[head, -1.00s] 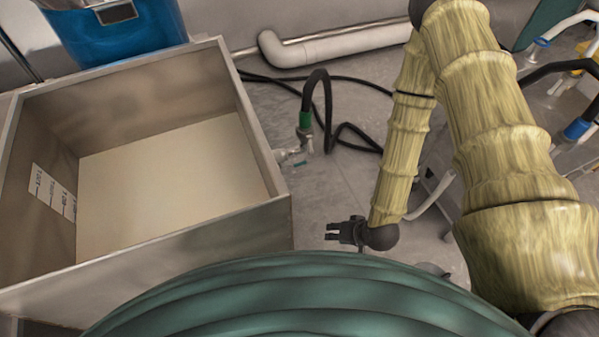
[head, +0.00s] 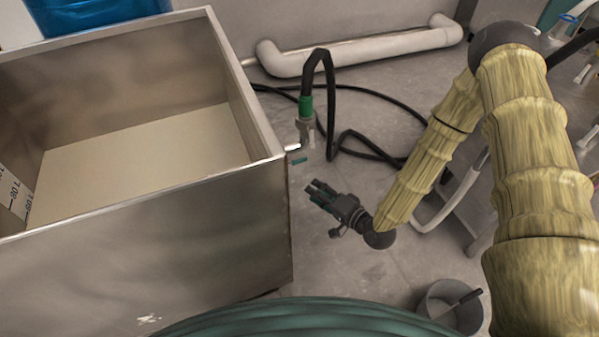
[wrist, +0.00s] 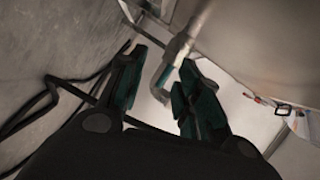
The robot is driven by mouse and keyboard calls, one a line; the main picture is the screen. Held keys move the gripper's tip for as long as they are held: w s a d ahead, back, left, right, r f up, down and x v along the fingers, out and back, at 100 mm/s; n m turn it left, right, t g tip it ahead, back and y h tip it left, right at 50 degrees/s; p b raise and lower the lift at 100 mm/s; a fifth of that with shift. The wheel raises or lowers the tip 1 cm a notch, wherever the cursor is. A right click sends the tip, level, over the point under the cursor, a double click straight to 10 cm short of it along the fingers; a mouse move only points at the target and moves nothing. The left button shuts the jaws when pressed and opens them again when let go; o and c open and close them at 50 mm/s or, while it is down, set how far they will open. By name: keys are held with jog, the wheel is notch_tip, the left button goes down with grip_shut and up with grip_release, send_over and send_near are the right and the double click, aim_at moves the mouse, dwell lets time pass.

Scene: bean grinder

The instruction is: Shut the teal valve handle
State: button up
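The teal valve handle (head: 299,160) is a small teal piece just below a metal valve (head: 306,130) at the right side of a large metal tank. A green collar and a black hose sit above the valve. My gripper (head: 314,190) is a short way below and to the right of the handle, apart from it in the head view. In the wrist view my gripper (wrist: 160,75) has its two dark, teal-padded fingers spread, with nothing clearly held. A metal pipe with a bent end (wrist: 174,58) shows beyond and between them.
The open metal tank (head: 220,235) fills the left. The black hose (head: 375,153) loops over the floor behind my gripper. A white pipe (head: 360,52) runs along the wall. A grey bucket (head: 462,318) stands at the lower right. The floor around my gripper is clear.

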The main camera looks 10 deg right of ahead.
aim_at(299, 161)
jog(key=shift+w+a+r+m+t+y+b, duration=0.25)
jog(key=shift+w+a+t+y+b, duration=0.4)
jog(key=shift+w+b, duration=1.3)
jog(key=shift+w+a+r+m+t+y+b, duration=0.15)
jog(key=shift+w+a+m+t+y+b, duration=0.45)
jog(key=shift+w+b, duration=1.35)
jog(key=shift+w+a+r+m+t+y+b, duration=0.1)
jog(key=shift+w+a+r+t+y+b, duration=0.2)
jog(key=shift+w+a+b, duration=1.55)
jog(key=shift+w+d+f+p, duration=0.1)
jog(key=shift+w+d+p, duration=0.4)
jog(key=shift+d, duration=0.4)
grip_shut()
